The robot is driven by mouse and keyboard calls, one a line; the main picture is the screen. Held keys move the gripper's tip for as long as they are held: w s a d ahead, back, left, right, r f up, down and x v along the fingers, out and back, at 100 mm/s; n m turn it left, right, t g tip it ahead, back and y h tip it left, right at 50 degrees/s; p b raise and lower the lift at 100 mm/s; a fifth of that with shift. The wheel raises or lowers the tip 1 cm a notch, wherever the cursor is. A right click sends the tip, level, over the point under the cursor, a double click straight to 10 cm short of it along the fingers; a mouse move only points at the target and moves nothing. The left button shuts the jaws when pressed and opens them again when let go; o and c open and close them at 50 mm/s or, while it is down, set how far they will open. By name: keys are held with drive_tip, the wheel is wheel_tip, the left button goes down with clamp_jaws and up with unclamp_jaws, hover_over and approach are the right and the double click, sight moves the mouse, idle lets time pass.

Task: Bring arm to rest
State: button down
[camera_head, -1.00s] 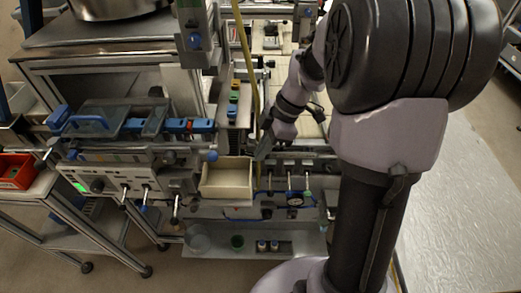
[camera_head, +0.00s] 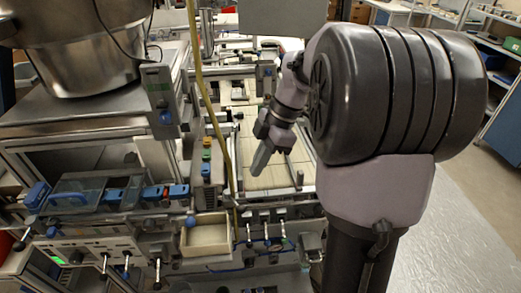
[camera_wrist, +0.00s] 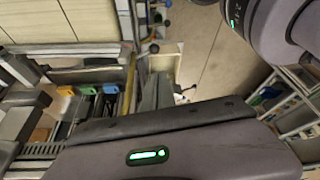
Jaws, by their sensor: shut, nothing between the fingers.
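My gripper (camera_head: 262,158) shows in the head view at the end of my folded arm, pointing down and to the left. It is in front of the tiled work surface (camera_head: 262,178) in the picture, above the cream bin. It is shut and holds nothing. In the wrist view my gripper's grey fingers (camera_wrist: 157,94) show beyond the dark housing with a green light. No tape reel can be made out in either view.
A cream bin (camera_head: 207,238) sits at the bench front. Left of it are a blue-handled clear box (camera_head: 85,195) and a large metal bowl (camera_head: 85,45). A yellow hose (camera_head: 205,95) hangs beside my arm. Floor at the right (camera_head: 455,215) is clear.

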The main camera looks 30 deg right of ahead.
drive_tip(key=shift+v, duration=1.05)
drive_tip(key=shift+a, duration=0.1)
drive_tip(key=s+a+f+m+t+h+b, duration=0.2)
drive_tip(key=s+a+m+t+b, duration=0.2)
drive_tip(key=s+a+m, duration=1.1)
drive_tip(key=a+m+b, duration=0.1)
drive_tip(key=a+m, duration=0.1)
drive_tip(key=m, duration=0.2)
drive_tip(key=shift+a+f+m+t, duration=0.25)
drive_tip(key=shift+f+m+t, duration=0.05)
drive_tip(key=shift+m+t, duration=0.1)
